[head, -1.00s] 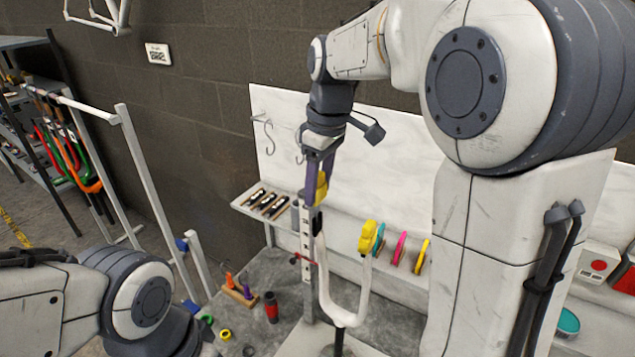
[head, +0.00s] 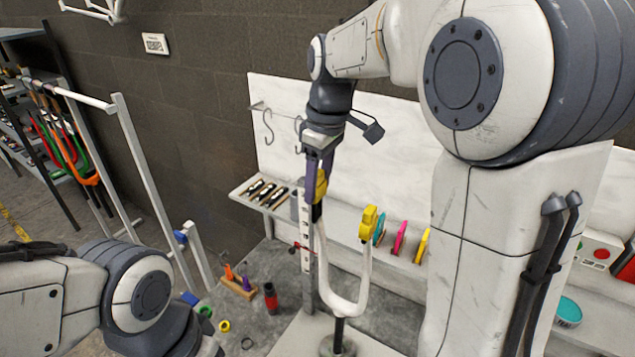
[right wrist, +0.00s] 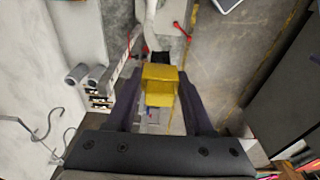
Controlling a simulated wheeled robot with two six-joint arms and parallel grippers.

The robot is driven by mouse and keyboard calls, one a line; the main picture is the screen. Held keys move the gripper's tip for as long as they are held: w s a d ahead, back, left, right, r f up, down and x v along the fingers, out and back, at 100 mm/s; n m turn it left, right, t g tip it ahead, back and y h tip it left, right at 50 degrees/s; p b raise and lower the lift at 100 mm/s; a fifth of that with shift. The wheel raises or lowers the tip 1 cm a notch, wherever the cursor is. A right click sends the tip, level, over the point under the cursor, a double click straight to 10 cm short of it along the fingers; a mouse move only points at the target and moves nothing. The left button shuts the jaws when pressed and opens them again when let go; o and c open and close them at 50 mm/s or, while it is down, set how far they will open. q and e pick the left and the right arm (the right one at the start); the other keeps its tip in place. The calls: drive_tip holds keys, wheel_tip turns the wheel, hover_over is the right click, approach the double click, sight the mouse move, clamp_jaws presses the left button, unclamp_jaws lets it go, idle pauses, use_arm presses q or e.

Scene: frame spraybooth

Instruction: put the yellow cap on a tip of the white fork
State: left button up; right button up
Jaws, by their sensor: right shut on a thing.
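The white fork (head: 325,283) stands upright on a dark post, as a U with two tips. Its right tip carries a yellow cap (head: 369,222). Its left tip (head: 317,213) is dark. My right gripper (head: 318,180), with purple fingers, is shut on another yellow cap (head: 321,186) right at that dark tip. In the right wrist view, the held cap (right wrist: 160,80) sits between the fingers, with the dark tip (right wrist: 160,57) just beyond it. I cannot tell whether cap and tip touch. My left gripper is out of view; only its arm shows at lower left.
A perforated upright (head: 307,240) stands close beside the fork's left arm. Behind are a white shelf (head: 335,232) with several coloured items and a panel with hooks (head: 267,122). A red-black bottle (head: 271,298) and yellow ring (head: 224,326) lie on the grey bench.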

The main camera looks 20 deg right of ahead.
sight(317, 208)
drive_tip(key=shift+f+b, duration=1.4)
drive_tip(key=shift+f, duration=0.6)
idle(0.5)
drive_tip(key=o, duration=1.4)
